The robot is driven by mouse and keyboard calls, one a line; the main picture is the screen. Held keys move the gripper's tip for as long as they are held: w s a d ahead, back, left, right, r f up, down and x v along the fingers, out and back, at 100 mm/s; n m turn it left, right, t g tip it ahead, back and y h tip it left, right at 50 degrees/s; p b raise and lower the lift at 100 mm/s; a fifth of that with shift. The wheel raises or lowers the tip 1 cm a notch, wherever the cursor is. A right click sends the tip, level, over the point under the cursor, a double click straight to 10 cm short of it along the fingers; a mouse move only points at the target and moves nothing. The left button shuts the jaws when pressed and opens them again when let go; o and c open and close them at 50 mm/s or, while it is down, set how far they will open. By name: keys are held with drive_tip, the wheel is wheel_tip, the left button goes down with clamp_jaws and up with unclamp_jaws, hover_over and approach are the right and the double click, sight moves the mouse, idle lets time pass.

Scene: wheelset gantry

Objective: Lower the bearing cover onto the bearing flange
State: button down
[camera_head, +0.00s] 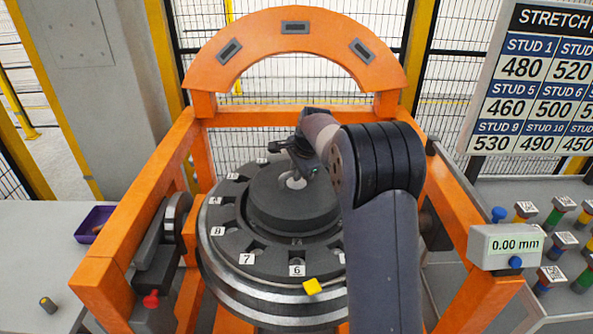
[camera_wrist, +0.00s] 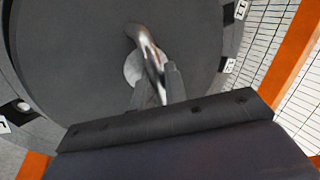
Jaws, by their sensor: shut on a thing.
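The bearing cover (camera_head: 270,208) is a dark round disc in the middle of the gantry in the head view. It fills much of the wrist view (camera_wrist: 70,65). A shiny curved handle (camera_wrist: 148,45) rises from a pale round boss at its centre. My gripper (camera_head: 295,168) is shut on this handle from above; its fingers show in the wrist view (camera_wrist: 158,88). The bearing flange (camera_head: 225,240) is the dark ring with numbered plates around the cover. The cover looks level and roughly centred over it. I cannot tell whether they touch. My arm hides the flange's right side.
An orange gantry frame (camera_head: 130,228) surrounds the flange, with a slotted arch (camera_head: 295,45) behind. A 0.00 mm readout (camera_head: 515,245) and several coloured studs stand right. A purple tray (camera_head: 93,222) lies left.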

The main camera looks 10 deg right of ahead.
drive_tip(key=shift+f+b, duration=0.65)
drive_tip(key=shift+f, duration=0.45)
drive_tip(key=c, duration=1.4)
unclamp_jaws()
drive_tip(key=shift+o, duration=0.2)
drive_tip(key=shift+r, duration=0.1)
drive_tip(key=b+v, duration=0.1)
drive_tip(key=v, duration=0.9)
drive_tip(key=shift+s+r, duration=0.15)
drive_tip(key=shift+r, duration=0.2)
